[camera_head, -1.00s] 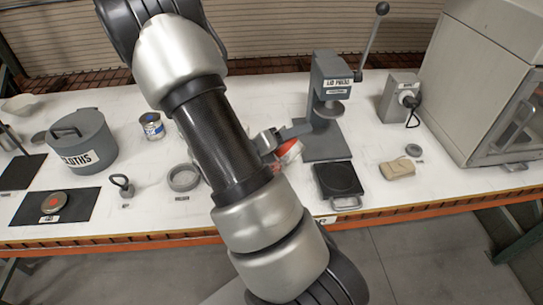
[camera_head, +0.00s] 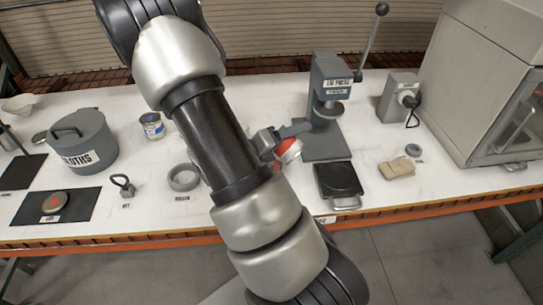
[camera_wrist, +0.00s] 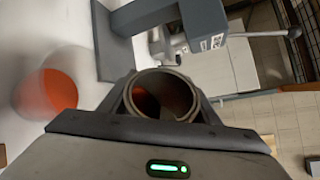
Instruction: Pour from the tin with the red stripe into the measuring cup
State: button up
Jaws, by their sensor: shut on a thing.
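The tin with the red stripe (camera_head: 288,151) is in my gripper (camera_head: 271,145), held tilted above the table in front of the lid press. In the wrist view the tin's open round mouth (camera_wrist: 164,95) shows between the fingers of my gripper (camera_wrist: 163,108), with orange-red inside. My gripper is shut on it. A pale, see-through vessel with orange-red in it, apparently the measuring cup (camera_wrist: 47,92), stands left of the tin in the wrist view, apart from it. In the head view my arm hides that cup.
The lid press (camera_head: 327,110) stands close behind the tin. A dark scale-like plate (camera_head: 338,180) lies in front of the press. A large cabinet (camera_head: 490,80) is at right.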

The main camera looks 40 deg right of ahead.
jog(key=shift+w+r+n+h+p, duration=0.1)
jog(key=shift+r+n+h+p, duration=0.35)
jog(key=shift+n, duration=0.55)
dwell(2.5)
dwell(0.9)
jog(key=s+f+m+t+y+b, duration=0.1)
jog(key=m+b, duration=0.1)
jog(key=b, duration=0.2)
jog(key=f+m+t+y+b, duration=0.1)
jog(key=m+b, duration=0.2)
jog(key=b, duration=0.1)
jog(key=s+d+f+m+t+y+b, duration=0.1)
jog(key=m+b, duration=0.2)
jog(key=b, duration=0.1)
jog(key=shift+s+f, duration=0.25)
jog(key=shift+s, duration=0.05)
jog(key=shift+b, duration=0.6)
